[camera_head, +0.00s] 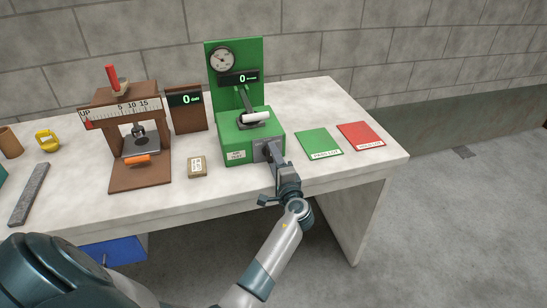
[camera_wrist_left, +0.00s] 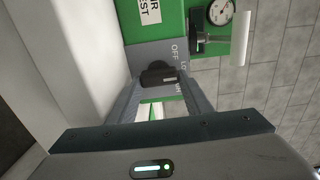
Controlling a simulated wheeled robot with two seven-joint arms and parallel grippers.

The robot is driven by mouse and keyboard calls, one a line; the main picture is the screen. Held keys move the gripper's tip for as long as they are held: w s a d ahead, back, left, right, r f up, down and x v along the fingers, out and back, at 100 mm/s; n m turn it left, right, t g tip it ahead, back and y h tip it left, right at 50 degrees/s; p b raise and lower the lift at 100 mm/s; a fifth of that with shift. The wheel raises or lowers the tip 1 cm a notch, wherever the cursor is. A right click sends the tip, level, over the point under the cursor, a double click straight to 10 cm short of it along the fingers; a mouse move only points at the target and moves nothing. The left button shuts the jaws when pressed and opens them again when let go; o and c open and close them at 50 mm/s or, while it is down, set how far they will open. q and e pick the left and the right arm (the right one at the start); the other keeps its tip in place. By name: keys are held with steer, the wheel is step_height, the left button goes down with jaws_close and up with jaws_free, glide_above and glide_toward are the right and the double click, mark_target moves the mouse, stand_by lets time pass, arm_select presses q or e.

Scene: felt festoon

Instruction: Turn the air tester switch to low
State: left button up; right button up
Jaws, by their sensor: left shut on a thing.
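The green air tester (camera_head: 240,140) stands on the table, with a round dial gauge (camera_head: 222,60), a display reading 0 and an "AIR TEST" label on its front. My left gripper (camera_head: 267,151) is at the grey switch plate on its front right. In the left wrist view the black switch knob (camera_wrist_left: 158,74) sits between my left fingers, which are shut on it. The plate (camera_wrist_left: 150,54) shows "OFF" and a partly hidden "LO" label beside the knob. A light mark shows on the knob; which label it points at is unclear. My right gripper is not in view.
A green card (camera_head: 318,142) and a red card (camera_head: 360,135) lie right of the tester. A brown wooden press stand (camera_head: 140,178), a small tan block (camera_head: 197,166) and a dark display board (camera_head: 187,120) are to its left. A grey bar (camera_head: 29,194) lies further left.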

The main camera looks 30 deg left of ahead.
arm_select(q)
steer(key=o, duration=1.1)
steer(key=shift+c, duration=0.2)
steer(key=shift+f, duration=0.1)
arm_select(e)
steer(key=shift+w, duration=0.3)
arm_select(q)
steer(key=shift+s+f, duration=0.1)
steer(key=shift+f, duration=0.05)
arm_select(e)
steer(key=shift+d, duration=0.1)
